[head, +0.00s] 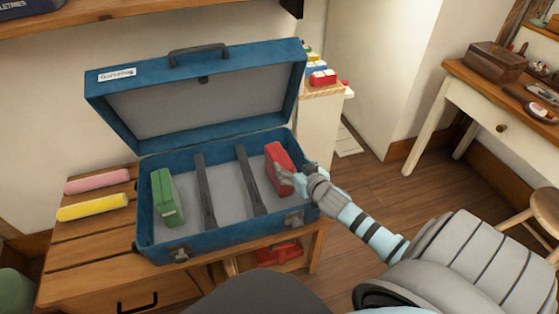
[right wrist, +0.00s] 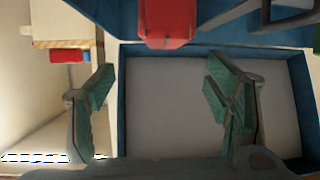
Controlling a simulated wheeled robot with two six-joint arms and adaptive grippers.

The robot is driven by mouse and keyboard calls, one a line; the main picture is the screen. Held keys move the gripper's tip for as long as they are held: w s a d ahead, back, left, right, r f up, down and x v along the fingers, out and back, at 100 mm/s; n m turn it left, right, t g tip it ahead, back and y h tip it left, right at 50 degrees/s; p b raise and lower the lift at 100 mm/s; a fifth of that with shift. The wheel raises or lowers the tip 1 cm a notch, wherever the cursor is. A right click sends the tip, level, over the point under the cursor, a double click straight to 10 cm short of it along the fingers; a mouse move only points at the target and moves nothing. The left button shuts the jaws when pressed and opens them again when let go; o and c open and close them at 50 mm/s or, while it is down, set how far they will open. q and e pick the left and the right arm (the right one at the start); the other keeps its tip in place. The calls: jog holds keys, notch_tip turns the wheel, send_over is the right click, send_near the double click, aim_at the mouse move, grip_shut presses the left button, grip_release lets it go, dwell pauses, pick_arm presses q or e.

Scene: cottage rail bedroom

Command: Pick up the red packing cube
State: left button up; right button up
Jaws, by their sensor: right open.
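The red packing cube (head: 278,158) stands at the right end inside the open blue suitcase (head: 148,225). It also shows at the top centre of the right wrist view (right wrist: 165,22). My right gripper (head: 288,180) reaches over the suitcase's right wall and overlaps the cube's lower part in the head view. My left gripper is not in view.
A green packing cube (head: 167,197) stands at the suitcase's left end, with two dark straps (head: 250,180) across the middle. Pink (head: 97,181) and yellow (head: 93,207) rolls lie on the bench to the left. Another red item (head: 279,253) sits below the suitcase. A desk (head: 500,110) stands at right.

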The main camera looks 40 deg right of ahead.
aim_at(280, 157)
jog(key=b+x, duration=0.2)
jog(key=x, duration=0.3)
jog(key=shift+w+f, duration=0.3)
jog(key=shift+f, duration=0.05)
jog(key=b+x, duration=0.2)
jog(key=x, duration=0.1)
jog(key=b+x, duration=0.1)
jog(key=shift+w+a+f, duration=0.15)
jog(key=shift+a+f, duration=0.05)
jog(key=shift+a, duration=0.05)
jog(key=shift+w, duration=0.2)
jog(key=shift+r, duration=0.1)
jog(key=shift+c, duration=0.4)
jog(key=c, duration=1.6)
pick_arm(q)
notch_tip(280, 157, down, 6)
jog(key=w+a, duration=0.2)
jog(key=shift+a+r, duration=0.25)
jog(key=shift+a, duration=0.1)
pick_arm(e)
grip_shut()
